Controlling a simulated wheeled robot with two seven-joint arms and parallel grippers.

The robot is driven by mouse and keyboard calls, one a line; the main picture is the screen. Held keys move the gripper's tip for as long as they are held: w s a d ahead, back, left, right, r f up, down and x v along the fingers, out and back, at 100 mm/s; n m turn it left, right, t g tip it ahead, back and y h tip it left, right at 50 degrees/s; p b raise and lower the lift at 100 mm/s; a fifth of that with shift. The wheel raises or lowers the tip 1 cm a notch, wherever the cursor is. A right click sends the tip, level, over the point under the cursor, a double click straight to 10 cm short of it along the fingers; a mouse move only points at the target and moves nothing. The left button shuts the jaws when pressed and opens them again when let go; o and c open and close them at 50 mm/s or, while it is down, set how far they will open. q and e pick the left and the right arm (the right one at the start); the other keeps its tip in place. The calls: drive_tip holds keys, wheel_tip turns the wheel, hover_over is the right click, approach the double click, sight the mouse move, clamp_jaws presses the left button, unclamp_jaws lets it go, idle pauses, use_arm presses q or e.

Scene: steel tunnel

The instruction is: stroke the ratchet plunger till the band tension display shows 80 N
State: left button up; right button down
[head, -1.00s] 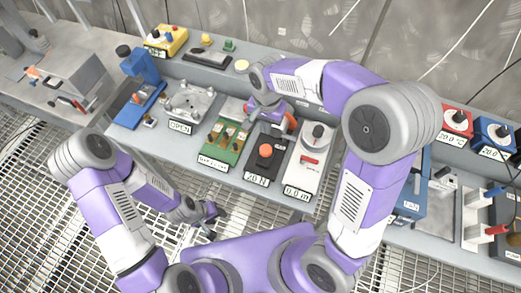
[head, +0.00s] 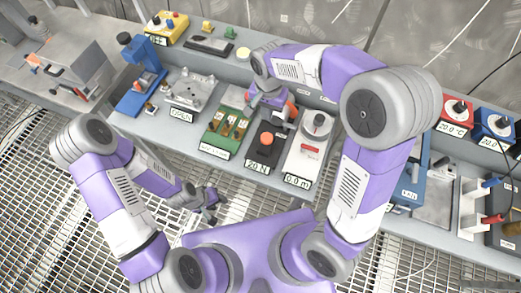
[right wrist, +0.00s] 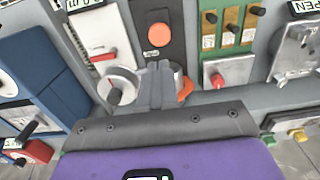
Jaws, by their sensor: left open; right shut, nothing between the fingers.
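The band tension unit is a dark panel (head: 254,152) on the bench with a round orange-red knob (head: 267,139), which looks like the ratchet plunger's head. Its display (head: 261,165) reads 20 N. In the right wrist view the knob (right wrist: 158,34) sits on the dark panel, beyond my fingertips and apart from them. My right gripper (right wrist: 158,75) is shut and empty, over the panel's back end. An orange part (right wrist: 185,89) shows beside its fingers, partly hidden. My left gripper (head: 211,198) is open and empty, low in front of the bench.
Left of the panel stands a green unit (head: 216,146) with several levers. Right of it is a white unit (head: 299,163) with a dial and a 0.0 m display. A grey casting (head: 190,90) labelled OPEN stands further left. Grating floor lies in front of the bench.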

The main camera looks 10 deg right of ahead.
sight(267, 138)
use_arm(q)
wheel_tip(267, 138, up, 3)
drive_tip(key=shift+f+p, duration=0.2)
drive_tip(key=shift+p, duration=0.65)
use_arm(e)
wheel_tip(267, 138, up, 2)
use_arm(q)
drive_tip(key=shift+f, duration=0.1)
use_arm(e)
drive_tip(key=shift+f, duration=0.1)
use_arm(q)
wheel_tip(267, 138, down, 2)
drive_tip(key=shift+f+b, duration=0.1)
drive_tip(key=shift+b, duration=1.05)
use_arm(e)
wheel_tip(267, 138, down, 14)
wheel_tip(267, 138, down, 3)
drive_tip(key=shift+r+b, duration=0.1)
drive_tip(key=shift+b, duration=0.9)
use_arm(q)
drive_tip(key=shift+f, duration=0.85)
use_arm(e)
drive_tip(key=shift+s, duration=0.1)
